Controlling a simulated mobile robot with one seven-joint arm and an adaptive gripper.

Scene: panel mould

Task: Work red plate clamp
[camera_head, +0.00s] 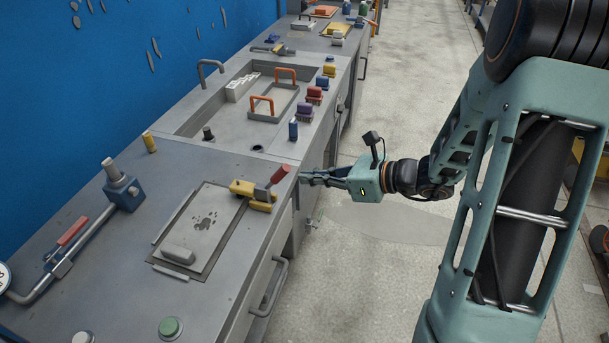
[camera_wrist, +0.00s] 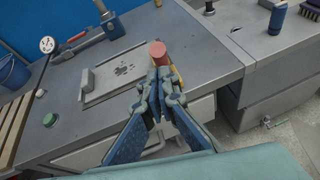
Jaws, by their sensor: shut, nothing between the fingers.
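The plate clamp has a red handle (camera_head: 281,174) and a yellow base (camera_head: 250,190), and sits at the right edge of a grey plate (camera_head: 205,222) on the bench. The handle slants up toward the bench's front edge. My gripper (camera_head: 303,178) is shut and empty, just right of the red handle in the head view. In the wrist view the red handle end (camera_wrist: 158,49) shows just beyond my shut fingertips (camera_wrist: 159,72), which hide most of the yellow base (camera_wrist: 176,76). I cannot tell whether the fingers touch the handle.
A red-handled lever on a pipe (camera_head: 72,232) and a blue valve block (camera_head: 124,190) lie at the left. A green button (camera_head: 171,327) is near the front. A recessed tray with orange handles (camera_head: 262,105) lies farther back.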

